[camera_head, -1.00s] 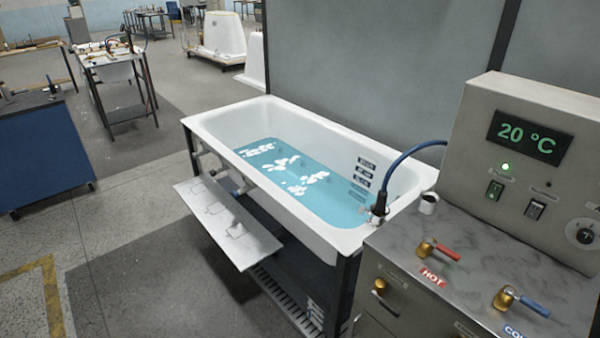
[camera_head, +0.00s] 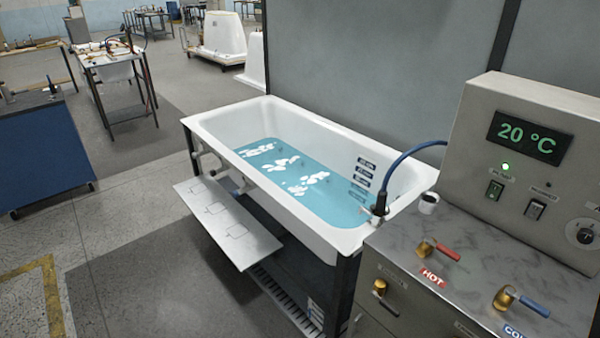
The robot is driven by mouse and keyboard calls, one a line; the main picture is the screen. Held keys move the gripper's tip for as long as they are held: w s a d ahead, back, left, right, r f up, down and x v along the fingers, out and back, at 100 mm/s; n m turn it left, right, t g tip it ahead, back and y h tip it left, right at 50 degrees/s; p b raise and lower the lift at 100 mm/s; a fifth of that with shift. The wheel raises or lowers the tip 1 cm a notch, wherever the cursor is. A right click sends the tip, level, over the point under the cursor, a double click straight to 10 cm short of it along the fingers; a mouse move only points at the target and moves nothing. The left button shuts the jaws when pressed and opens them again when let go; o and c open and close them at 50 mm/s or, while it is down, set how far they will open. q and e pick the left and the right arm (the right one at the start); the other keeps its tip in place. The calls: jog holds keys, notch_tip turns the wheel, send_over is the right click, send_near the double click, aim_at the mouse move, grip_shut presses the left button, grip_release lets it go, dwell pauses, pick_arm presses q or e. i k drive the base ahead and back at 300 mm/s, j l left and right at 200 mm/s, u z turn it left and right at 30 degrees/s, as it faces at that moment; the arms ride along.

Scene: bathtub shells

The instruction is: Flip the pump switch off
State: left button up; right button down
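The control box (camera_head: 475,130) stands at the right, with a green display (camera_head: 528,138) reading 20 °C. Under a lit green lamp (camera_head: 505,167) is a rocker switch with a greenish glow (camera_head: 495,190). A darker, unlit rocker switch (camera_head: 535,209) sits to its right. Their small labels are too blurred to read, so I cannot tell by name which is the pump switch. The white bathtub (camera_head: 310,222) holds blue water (camera_head: 330,205) with white patches on it. Neither of my grippers is in view.
The metal counter (camera_head: 455,280) below the box carries a red-handled HOT valve (camera_head: 436,248), a blue-handled COLD valve (camera_head: 520,300) and a small white cup (camera_head: 428,202). A blue hose (camera_head: 405,158) arches over the tub's edge. A dark knob (camera_head: 585,236) is at the box's right.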

aim_at(494, 191)
jog(key=k+z, duration=0.1)
jog(key=z, duration=1.05)
jog(key=i+j, duration=0.1)
